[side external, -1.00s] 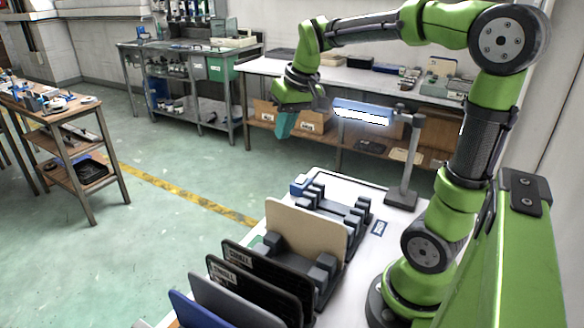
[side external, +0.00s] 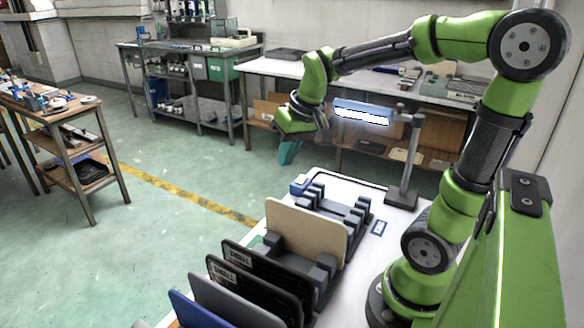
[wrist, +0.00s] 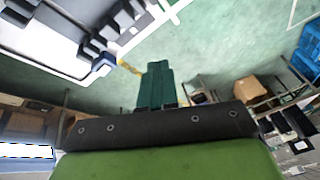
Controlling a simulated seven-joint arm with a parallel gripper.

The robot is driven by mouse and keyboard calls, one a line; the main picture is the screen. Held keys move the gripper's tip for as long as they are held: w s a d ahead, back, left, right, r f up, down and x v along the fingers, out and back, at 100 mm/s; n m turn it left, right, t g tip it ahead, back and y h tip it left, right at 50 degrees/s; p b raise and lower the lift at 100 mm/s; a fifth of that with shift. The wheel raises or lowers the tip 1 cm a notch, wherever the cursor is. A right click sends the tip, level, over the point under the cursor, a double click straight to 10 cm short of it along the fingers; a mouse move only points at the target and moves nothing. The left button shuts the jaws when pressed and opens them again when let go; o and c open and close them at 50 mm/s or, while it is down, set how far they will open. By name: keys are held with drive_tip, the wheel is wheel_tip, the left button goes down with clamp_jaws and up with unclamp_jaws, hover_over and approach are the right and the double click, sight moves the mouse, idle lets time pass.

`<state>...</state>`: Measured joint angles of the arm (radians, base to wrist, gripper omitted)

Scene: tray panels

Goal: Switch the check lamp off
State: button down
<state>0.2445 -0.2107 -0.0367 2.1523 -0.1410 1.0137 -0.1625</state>
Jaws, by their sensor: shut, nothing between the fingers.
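The check lamp (side external: 362,113) is a blue-topped bar on a grey post with a dark base, at the right of the white table. Its underside glows bright white, so it is lit. It also shows at the lower left of the wrist view (wrist: 27,151). My gripper (side external: 287,154), with teal fingers, points down left of the lamp head, in the air above the table's far-left corner. The fingers (wrist: 156,82) are shut and empty. A small blue block (side external: 299,185) sits at that corner below them; I cannot tell whether it is a switch.
On the white table (side external: 352,186), a dark slotted rack (side external: 335,208) stands behind a beige panel (side external: 300,232). Dark panels (side external: 262,280), a grey one (side external: 232,304) and a blue one (side external: 192,312) stand nearer. The air around my gripper is clear.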

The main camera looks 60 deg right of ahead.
sight(303, 177)
drive_tip(key=w+d+f+n+g+h, duration=0.1)
drive_tip(key=w+d+f+n+g, duration=0.15)
drive_tip(key=d, duration=0.65)
drive_tip(key=w+d+f+n+g+h, duration=0.1)
drive_tip(key=w+d+n+g, duration=0.2)
drive_tip(key=d, duration=0.6)
drive_tip(key=shift+t, duration=0.75)
drive_tip(key=f, duration=0.4)
drive_tip(key=d+f, duration=0.1)
drive_tip(key=f, duration=0.4)
drive_tip(key=w+f, duration=0.1)
drive_tip(key=f, duration=0.3)
drive_tip(key=shift+d+f, duration=0.2)
drive_tip(key=shift+d, duration=0.2)
